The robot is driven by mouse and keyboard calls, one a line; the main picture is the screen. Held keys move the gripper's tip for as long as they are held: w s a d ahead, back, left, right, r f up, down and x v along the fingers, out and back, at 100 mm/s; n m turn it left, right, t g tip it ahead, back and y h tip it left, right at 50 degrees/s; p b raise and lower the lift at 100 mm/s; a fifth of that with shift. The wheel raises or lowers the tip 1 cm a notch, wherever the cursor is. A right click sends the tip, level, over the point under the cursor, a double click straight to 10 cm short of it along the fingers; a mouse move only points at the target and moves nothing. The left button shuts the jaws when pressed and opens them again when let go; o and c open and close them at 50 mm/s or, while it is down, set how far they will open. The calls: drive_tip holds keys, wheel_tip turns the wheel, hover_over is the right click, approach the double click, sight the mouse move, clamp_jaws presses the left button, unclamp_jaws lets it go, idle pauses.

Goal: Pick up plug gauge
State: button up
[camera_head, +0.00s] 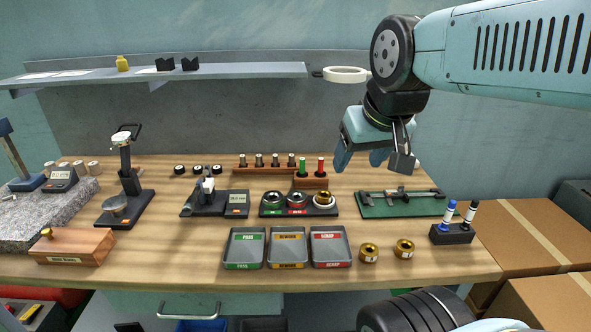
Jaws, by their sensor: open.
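A wooden stand (311,182) near the back middle of the bench holds a green-handled gauge (303,167) and a red-handled gauge (321,167), both upright. They look like plug gauges; I cannot tell which single one the task names. My gripper (372,160) is open and points down, to the right of the red-handled gauge and apart from it. Nothing shows between its fingers. The lower ends of both gauges are hidden in the stand.
Behind stands a wooden rack (248,168) with several pegs. In front are a black ring holder (265,211), three labelled trays (243,262), and two brass rings (369,252). A green mat (375,210) with a caliper lies right. A shelf (220,73) hangs behind.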

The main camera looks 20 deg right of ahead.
drive_tip(key=shift+w, duration=0.3)
drive_tip(key=shift+c, duration=0.7)
drive_tip(key=w+m, duration=0.1)
drive_tip(key=w, duration=0.4)
drive_tip(key=w+m+g+h, duration=0.1)
drive_tip(key=w+m, duration=0.1)
drive_tip(key=w, duration=0.3)
drive_tip(key=w+m+h, duration=0.1)
drive_tip(key=w, duration=0.5)
drive_tip(key=shift+a+f+m+g, duration=0.1)
drive_tip(key=shift+f+m+g, duration=0.2)
drive_tip(key=shift+m, duration=0.1)
drive_tip(key=shift+c, duration=0.6)
drive_tip(key=m+h, duration=0.1)
drive_tip(key=m, duration=0.3)
approach(302, 159)
drive_tip(key=shift+g, duration=0.4)
drive_tip(key=x, duration=1.2)
drive_tip(key=shift+w, duration=0.4)
drive_tip(key=shift+r, duration=0.1)
clamp_jaws()
